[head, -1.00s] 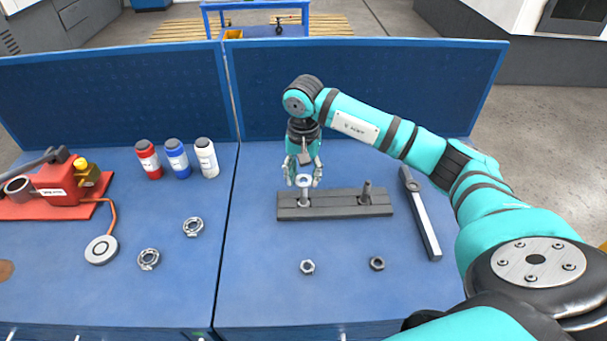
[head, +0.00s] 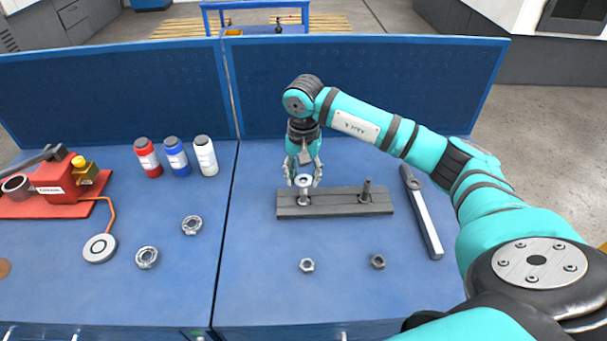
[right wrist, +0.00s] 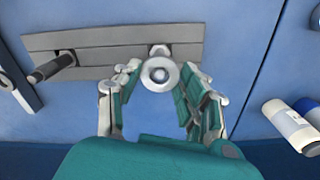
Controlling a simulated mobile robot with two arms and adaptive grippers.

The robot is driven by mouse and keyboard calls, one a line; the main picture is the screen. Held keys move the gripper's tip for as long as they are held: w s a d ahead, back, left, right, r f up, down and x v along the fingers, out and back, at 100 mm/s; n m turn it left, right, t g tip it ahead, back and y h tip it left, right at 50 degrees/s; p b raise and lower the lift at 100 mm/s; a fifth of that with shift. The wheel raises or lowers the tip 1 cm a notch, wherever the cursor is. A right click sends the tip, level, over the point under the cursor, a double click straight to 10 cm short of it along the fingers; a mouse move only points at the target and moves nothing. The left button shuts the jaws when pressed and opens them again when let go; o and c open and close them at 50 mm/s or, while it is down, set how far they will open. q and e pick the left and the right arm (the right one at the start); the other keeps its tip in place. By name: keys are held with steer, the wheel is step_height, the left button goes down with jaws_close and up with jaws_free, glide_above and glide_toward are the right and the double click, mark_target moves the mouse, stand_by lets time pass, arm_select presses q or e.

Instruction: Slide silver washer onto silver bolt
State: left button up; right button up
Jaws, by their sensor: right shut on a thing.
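The silver bolt (head: 304,197) stands upright at the left of a dark grey base plate (head: 340,205). In the right wrist view its foot (right wrist: 159,50) shows just beyond the washer. My right gripper (head: 303,180) points down over this bolt, its fingers closed on the silver washer (head: 303,182). The washer lies roughly flat at the top of the bolt. In the right wrist view the washer (right wrist: 160,74) sits between the fingertips (right wrist: 158,76), with a grey round shape in its hole. I cannot tell for sure whether it is around the bolt or just above it. My left gripper is not in view.
A dark bolt (head: 367,191) stands on the plate's right side. A silver nut (head: 307,265) and a dark nut (head: 378,261) lie in front. A long grey-handled tool (head: 424,220) lies at the right. Bottles (head: 176,157) and a red device (head: 60,185) stand left.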

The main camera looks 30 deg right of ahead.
steer(key=shift+f+b, duration=0.35)
steer(key=shift+b, duration=0.1)
stand_by(0.4)
steer(key=o, duration=1.3)
steer(key=shift+c, duration=0.2)
steer(key=shift+r, duration=0.15)
step_height(320, 180, up, 12)
